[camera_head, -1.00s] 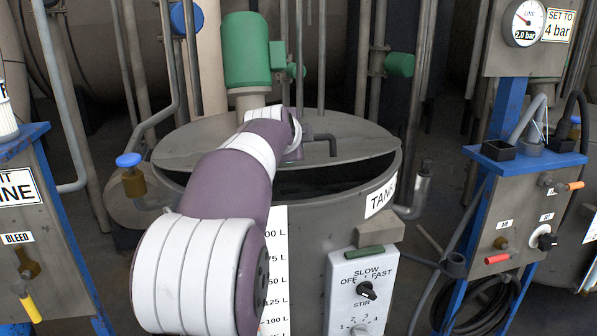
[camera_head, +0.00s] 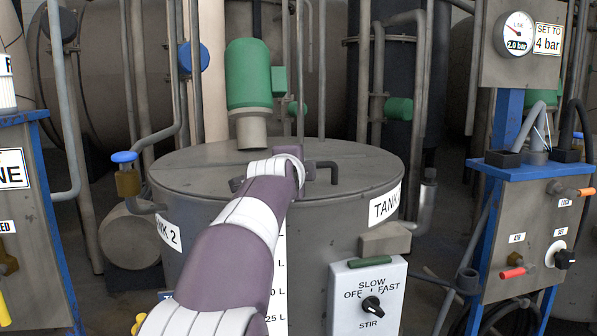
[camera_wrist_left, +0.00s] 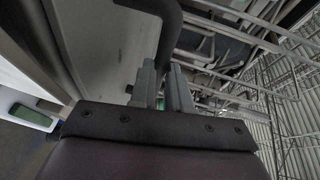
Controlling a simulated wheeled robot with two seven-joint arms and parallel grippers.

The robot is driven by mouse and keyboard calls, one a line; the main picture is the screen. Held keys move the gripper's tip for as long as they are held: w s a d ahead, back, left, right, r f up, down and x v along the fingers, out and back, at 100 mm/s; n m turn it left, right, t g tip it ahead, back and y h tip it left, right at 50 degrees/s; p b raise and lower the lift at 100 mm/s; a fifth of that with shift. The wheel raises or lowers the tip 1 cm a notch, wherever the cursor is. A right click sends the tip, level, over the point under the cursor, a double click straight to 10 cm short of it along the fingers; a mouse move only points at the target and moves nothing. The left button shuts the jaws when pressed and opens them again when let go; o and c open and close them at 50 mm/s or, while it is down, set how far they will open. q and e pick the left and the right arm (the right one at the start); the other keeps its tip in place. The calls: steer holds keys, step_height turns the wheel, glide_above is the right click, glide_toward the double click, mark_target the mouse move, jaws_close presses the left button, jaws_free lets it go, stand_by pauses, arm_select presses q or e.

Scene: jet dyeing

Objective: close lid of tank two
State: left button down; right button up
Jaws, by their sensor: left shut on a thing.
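A dark bar handle (camera_head: 325,166) stands on the lid. My left gripper (camera_head: 302,172) is at this handle, partly hidden by my own wrist. In the left wrist view the fingers (camera_wrist_left: 165,85) are shut on the dark curved handle (camera_wrist_left: 168,35). My right gripper is not in view.
A blue-knobbed valve (camera_head: 125,160) is left of the tank. A stir control box (camera_head: 368,295) is on the tank's front. A panel with a gauge (camera_head: 517,33) stands right, and another panel (camera_head: 35,230) stands left.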

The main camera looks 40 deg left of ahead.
arm_select(q)
steer(key=shift+a+f, duration=0.15)
steer(key=shift+f, duration=0.25)
steer(key=c, duration=1.3)
jaws_free()
steer(key=shift+s, duration=0.1)
steer(key=shift+o, duration=1)
steer(key=shift+s+a+r, duration=0.1)
steer(key=shift+s+a, duration=0.05)
steer(key=v, duration=1.2)
steer(key=shift+s+d+b, duration=0.2)
steer(key=shift+d+b, duration=0.05)
steer(key=shift+b, duration=0.1)
steer(key=shift+r, duration=0.1)
